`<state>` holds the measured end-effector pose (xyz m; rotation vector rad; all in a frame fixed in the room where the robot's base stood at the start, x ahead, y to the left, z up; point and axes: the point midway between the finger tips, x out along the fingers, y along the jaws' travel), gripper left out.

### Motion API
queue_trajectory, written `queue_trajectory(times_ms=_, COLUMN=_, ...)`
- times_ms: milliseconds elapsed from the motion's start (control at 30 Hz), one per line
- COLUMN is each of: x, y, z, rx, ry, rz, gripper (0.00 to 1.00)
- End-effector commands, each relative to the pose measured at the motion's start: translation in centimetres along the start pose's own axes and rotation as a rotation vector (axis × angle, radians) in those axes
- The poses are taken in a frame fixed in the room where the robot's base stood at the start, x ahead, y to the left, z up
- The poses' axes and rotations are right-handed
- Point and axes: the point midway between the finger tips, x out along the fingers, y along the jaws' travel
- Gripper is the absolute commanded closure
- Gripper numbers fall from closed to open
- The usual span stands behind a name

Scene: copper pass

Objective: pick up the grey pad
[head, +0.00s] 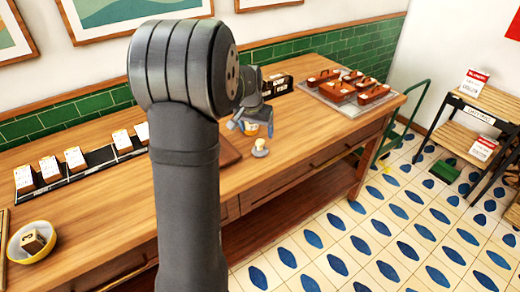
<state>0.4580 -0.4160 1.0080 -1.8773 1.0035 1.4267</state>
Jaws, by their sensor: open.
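A small grey round piece (260,153), which looks like the grey pad, lies on the wooden counter near its front edge. A cream knob-like piece (260,143) shows on top of it; I cannot tell whether the two are joined. My gripper (252,125) is open, pointing down just behind the grey piece and apart from it in the picture. A small yellow and white item (251,128) shows between or behind its fingers; I cannot tell whether they touch. My arm hides part of the counter.
A tray (330,97) with several brown boxes stands at the back right. A dark box (277,86) stands behind my gripper. A rack of cards (95,158) and a yellow bowl (30,252) are at left. A green trolley (405,125) stands beyond the counter's right end.

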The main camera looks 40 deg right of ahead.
Motion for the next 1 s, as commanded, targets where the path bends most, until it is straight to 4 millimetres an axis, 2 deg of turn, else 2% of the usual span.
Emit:
queue_trajectory(times_ms=33, x=1.2, y=0.0, z=0.1, rx=0.000, ry=-0.005, rz=0.001, gripper=0.21)
queue_trajectory(times_ms=200, x=3.7, y=0.0, z=0.0, rx=0.000, ry=-0.002, rz=0.001, gripper=0.21)
queue_trajectory(times_ms=467, x=5.0, y=0.1, z=-0.1, rx=0.000, ry=0.000, rz=0.000, gripper=0.21)
queue_trajectory(times_ms=800, x=9.4, y=0.4, z=-0.5, rx=-0.001, ry=-0.002, rz=0.001, gripper=0.21)
queue_trajectory(times_ms=1000, x=9.6, y=0.3, z=-0.6, rx=-0.001, ry=0.000, rz=0.000, gripper=0.21)
